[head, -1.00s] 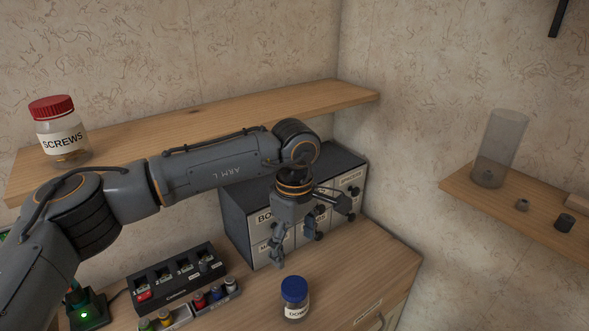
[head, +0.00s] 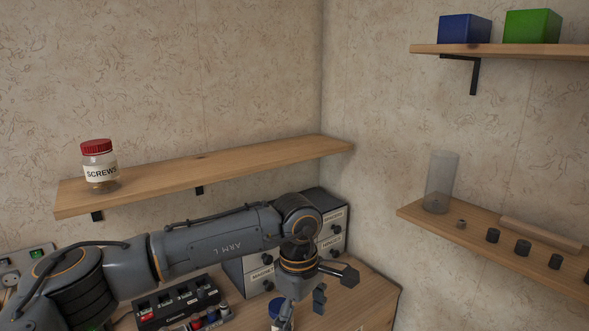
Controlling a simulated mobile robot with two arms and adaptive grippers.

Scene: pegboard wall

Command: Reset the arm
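My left arm (head: 225,246) comes in from the lower left and reaches across in front of the drawer cabinet. My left gripper (head: 301,313) hangs at its end near the bottom edge. Its fingers look spread apart, with nothing seen between them. My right gripper is not in view. A blue-lidded jar (head: 275,306) stands on the workbench (head: 345,305) just beside the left gripper in the picture; its lower part is cut off by the frame.
A red-lidded screws jar (head: 100,170) stands on the left shelf (head: 230,168). A drawer cabinet (head: 331,225) is behind the arm. The right shelf (head: 425,222) holds a clear cylinder (head: 441,185), small dark pegs and a wooden bar. Blue (head: 465,28) and green boxes (head: 532,26) sit higher up.

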